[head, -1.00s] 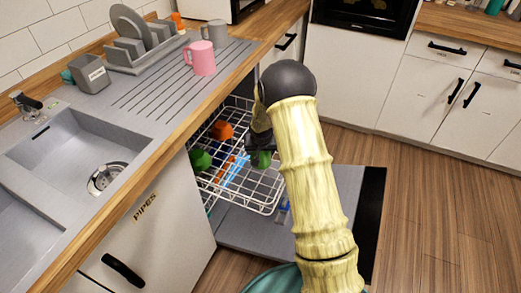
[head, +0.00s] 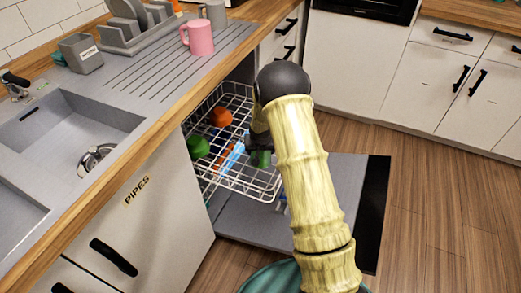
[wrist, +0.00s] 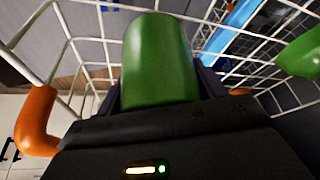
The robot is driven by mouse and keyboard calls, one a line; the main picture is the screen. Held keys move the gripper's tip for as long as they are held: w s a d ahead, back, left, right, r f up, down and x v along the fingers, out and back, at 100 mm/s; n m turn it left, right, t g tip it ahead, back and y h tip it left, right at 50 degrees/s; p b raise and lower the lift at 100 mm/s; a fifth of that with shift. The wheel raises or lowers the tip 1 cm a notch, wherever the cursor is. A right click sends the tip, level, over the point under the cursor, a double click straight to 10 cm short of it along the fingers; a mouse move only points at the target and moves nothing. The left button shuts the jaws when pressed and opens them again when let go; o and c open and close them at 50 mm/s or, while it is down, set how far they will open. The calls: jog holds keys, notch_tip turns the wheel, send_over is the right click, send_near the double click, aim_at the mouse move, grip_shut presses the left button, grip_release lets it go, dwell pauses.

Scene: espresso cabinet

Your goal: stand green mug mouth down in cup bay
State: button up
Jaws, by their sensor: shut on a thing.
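The green mug (head: 261,158) is in my gripper (head: 259,143), over the right part of the white wire rack (head: 262,187) of the open dishwasher. In the wrist view the mug (wrist: 158,60) stands between the jaws, and its smooth rounded side faces the camera. The jaws are shut on it. Rack wires show on both sides of it. I cannot tell whether it touches the rack, nor which way its mouth points. The cup bay's borders cannot be made out. My arm hides part of the rack.
Another green item (head: 198,147), an orange item (head: 221,117) and a blue item (head: 232,158) are in the rack. The open door (head: 340,190) lies below. The counter edge (head: 150,125) runs along the left. A pink mug (head: 198,38) stands on the drainer.

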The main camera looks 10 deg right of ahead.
jog(key=shift+f, duration=0.35)
dwell(0.4)
jog(key=o, duration=1.4)
jog(key=shift+c, duration=0.2)
jog(key=p+v, duration=0.2)
jog(key=v, duration=1.5)
jog(key=shift+r+p, duration=0.2)
jog(key=shift+p, duration=0.15)
